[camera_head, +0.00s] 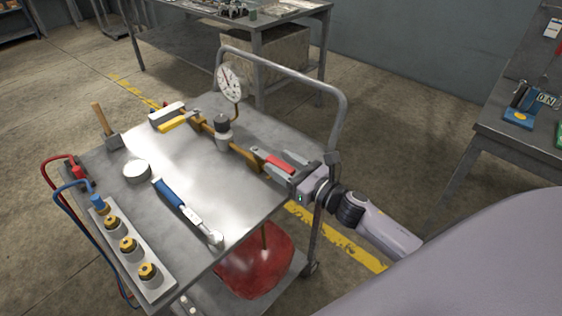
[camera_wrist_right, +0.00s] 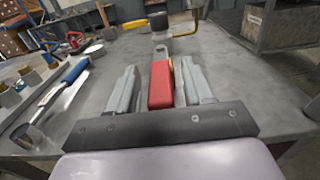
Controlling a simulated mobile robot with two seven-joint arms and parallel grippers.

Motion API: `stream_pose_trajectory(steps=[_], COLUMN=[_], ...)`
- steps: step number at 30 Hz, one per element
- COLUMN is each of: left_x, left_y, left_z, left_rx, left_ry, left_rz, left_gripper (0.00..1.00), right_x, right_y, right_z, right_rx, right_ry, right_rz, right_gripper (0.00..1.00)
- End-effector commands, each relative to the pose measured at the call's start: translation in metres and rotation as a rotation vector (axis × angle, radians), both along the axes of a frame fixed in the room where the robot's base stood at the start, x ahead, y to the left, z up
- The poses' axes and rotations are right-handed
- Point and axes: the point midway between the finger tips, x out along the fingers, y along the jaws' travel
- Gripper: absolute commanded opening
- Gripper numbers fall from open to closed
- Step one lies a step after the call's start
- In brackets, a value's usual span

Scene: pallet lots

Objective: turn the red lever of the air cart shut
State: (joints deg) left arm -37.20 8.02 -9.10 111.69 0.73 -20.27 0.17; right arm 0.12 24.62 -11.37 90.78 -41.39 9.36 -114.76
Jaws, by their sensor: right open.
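The air cart (camera_head: 215,262) stands in front of me with a grey metal top. A brass pipe with a dial gauge (camera_head: 230,82) and a grey-capped fitting (camera_head: 222,130) runs along it. The red lever (camera_head: 281,166) is at the pipe's near right end. It also shows in the right wrist view (camera_wrist_right: 161,85), pointing towards my wrist. My right gripper (camera_head: 277,164) is open, its two grey fingers on either side of the red lever with gaps showing. Its fingers also frame the lever in the wrist view (camera_wrist_right: 157,74). My left gripper is out of view.
A blue-handled wrench (camera_head: 180,204), a white round puck (camera_head: 137,171), a mallet (camera_head: 103,124) and a block of brass fittings (camera_head: 129,248) lie on the cart. A tubular handle (camera_head: 290,75) rises along its far right edge. A bench (camera_head: 510,140) stands at right.

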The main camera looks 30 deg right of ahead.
Motion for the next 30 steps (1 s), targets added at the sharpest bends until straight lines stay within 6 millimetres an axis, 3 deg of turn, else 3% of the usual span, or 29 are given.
stream_pose_trajectory(steps=[13,18,30], left_x=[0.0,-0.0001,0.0], left_y=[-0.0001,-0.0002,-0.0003], left_z=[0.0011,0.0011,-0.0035], left_rx=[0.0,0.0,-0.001], left_ry=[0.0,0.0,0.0], left_rz=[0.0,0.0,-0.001], left_gripper=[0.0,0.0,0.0], right_x=[0.0079,0.0078,0.0065], right_y=[0.0034,0.0034,0.0059], right_z=[-0.0001,-0.0001,-0.0017], right_rx=[0.001,0.001,0.004], right_ry=[0.0,0.0,0.001], right_rz=[0.001,0.001,-0.051], right_gripper=[0.51,0.0,0.0])
